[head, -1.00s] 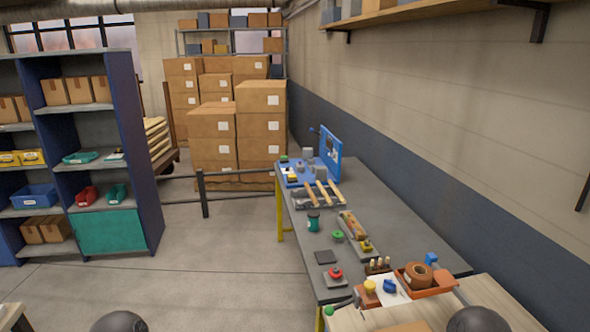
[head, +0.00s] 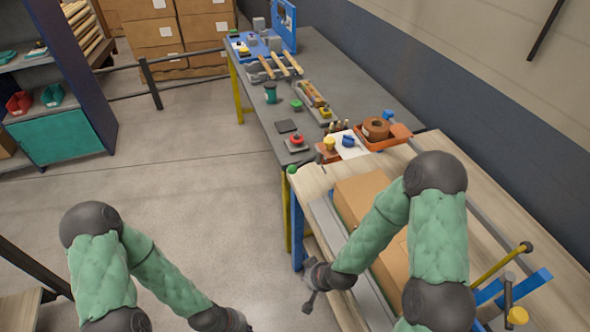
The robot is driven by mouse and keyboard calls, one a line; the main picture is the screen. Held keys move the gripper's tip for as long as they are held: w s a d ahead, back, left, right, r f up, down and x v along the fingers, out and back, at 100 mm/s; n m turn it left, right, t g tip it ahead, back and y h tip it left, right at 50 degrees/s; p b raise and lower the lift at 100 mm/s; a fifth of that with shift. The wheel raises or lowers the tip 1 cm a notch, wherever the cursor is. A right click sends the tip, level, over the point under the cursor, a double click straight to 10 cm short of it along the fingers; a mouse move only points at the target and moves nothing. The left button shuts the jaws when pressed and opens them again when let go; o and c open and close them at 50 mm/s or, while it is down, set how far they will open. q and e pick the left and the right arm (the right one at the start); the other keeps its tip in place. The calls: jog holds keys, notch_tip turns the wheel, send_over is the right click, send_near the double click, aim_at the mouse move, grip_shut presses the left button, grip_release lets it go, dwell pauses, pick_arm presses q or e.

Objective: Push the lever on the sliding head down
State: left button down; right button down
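At the lower right is a device with blue bars (head: 528,286) and a slanted yellow rod (head: 498,264) ending in a dark knob. The rod looks like a lever, but I cannot tell for sure that this is the sliding head; its lower part is cut off by the frame. My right gripper (head: 314,288) is beside the near wooden bench's left edge, well left of the device and touching nothing that I can see. My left gripper (head: 238,322) is low over the floor, partly cut off. Both are too small and dark to show their finger opening.
A long cardboard box (head: 362,200) lies on the wooden bench (head: 312,180), partly behind my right arm. Beyond it, the grey bench (head: 345,78) holds an orange tray (head: 396,138), small parts and a blue machine (head: 284,22). Open floor (head: 205,190) lies to the left.

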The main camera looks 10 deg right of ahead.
jog(key=w+r+n+t+b, duration=0.25)
jog(key=w+r+t, duration=0.25)
jog(key=w+r, duration=0.55)
jog(key=n+t+h+b, duration=0.1)
jog(key=n+t, duration=0.2)
jog(key=t, duration=0.3)
send_near(296, 170)
jog(key=s+a+r, duration=0.1)
jog(key=s+r, duration=0.4)
jog(key=b+x, duration=0.1)
jog(key=x, duration=0.3)
jog(key=f+b+x, duration=0.1)
jog(key=x, duration=0.3)
jog(key=b+x, duration=0.1)
jog(key=x, duration=0.3)
jog(key=shift+w+d+f, duration=0.15)
jog(key=shift+d+f, duration=0.15)
jog(key=shift+f, duration=0.05)
jog(key=shift+w+d+f+b, duration=0.1)
jog(key=shift+w+f+b, duration=0.25)
